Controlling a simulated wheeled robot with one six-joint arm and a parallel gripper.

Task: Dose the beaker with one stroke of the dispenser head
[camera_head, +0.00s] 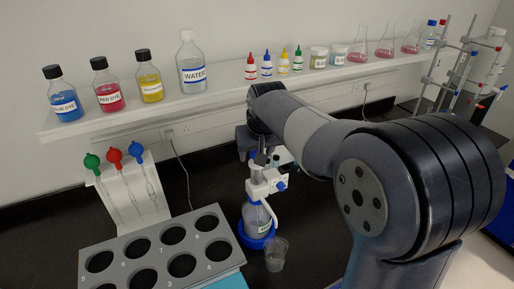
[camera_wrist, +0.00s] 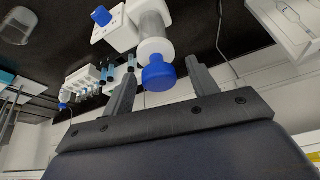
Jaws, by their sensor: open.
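The dispenser bottle (camera_head: 254,219) stands upright in a blue base on the black bench, with a white dispenser head (camera_head: 266,182) and a side nozzle on top. A clear beaker (camera_head: 276,257) stands right beside the blue base, below the nozzle; it also shows at the top left of the wrist view (camera_wrist: 17,25). My gripper (camera_head: 262,157) is above the dispenser head, pointing down. In the wrist view my gripper (camera_wrist: 163,73) is open, with the head's blue cap (camera_wrist: 158,76) between its fingers. Gaps show on both sides of the cap. The liquid level in the beaker cannot be told.
A grey rack with numbered holes (camera_head: 152,236) stands left of the dispenser. A white stand (camera_head: 128,195) with coloured pipette bulbs is behind it. A wall shelf (camera_head: 220,95) carries dye bottles, a water bottle, droppers and flasks. A rod stand (camera_head: 452,70) is at the far right.

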